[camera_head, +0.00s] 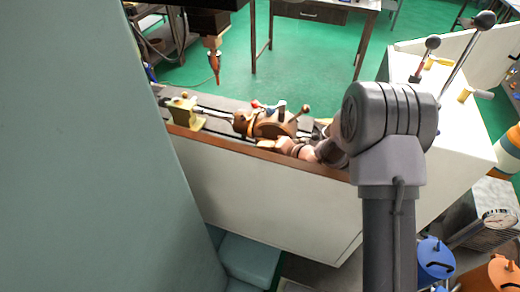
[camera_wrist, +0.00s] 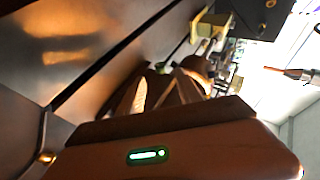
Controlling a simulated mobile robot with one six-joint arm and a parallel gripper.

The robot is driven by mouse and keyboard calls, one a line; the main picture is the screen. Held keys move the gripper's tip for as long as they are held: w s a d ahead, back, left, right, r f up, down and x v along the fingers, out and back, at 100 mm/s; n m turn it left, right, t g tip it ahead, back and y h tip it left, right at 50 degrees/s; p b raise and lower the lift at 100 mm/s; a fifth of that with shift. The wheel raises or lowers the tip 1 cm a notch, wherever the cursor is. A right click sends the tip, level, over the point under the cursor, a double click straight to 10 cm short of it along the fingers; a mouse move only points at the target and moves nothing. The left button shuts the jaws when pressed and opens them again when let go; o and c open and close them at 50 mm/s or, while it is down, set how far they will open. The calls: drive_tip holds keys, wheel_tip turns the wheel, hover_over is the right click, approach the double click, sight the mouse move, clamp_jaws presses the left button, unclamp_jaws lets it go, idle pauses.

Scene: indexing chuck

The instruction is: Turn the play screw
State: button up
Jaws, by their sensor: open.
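The indexing chuck (camera_head: 277,124) is a brown rounded body on the machine bed, with a knobbed lever at its right and small red and grey parts on top. I cannot single out the play screw in either view. My gripper (camera_head: 277,146) is at the near side of the chuck, low by the bed's front edge; whether it touches is unclear. In the wrist view, my gripper (camera_wrist: 165,88) shows its brown body with a green light and two fingers apart. I see nothing clearly held between them. The chuck is largely hidden there behind the fingers.
A yellowish tailstock (camera_head: 184,112) stands on the bed left of the chuck. A drill-like spindle (camera_head: 214,58) hangs behind the bed. Tall levers with dark knobs (camera_head: 433,43) rise at the right. A large grey-green panel (camera_head: 100,150) fills the left side.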

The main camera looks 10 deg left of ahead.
sight(256, 148)
drive_tip(key=b+x, duration=0.1)
drive_tip(key=x, duration=0.5)
drive_tip(key=shift+r, duration=0.1)
clamp_jaws()
drive_tip(key=shift+r+p, duration=0.2)
drive_tip(key=shift+p, duration=0.2)
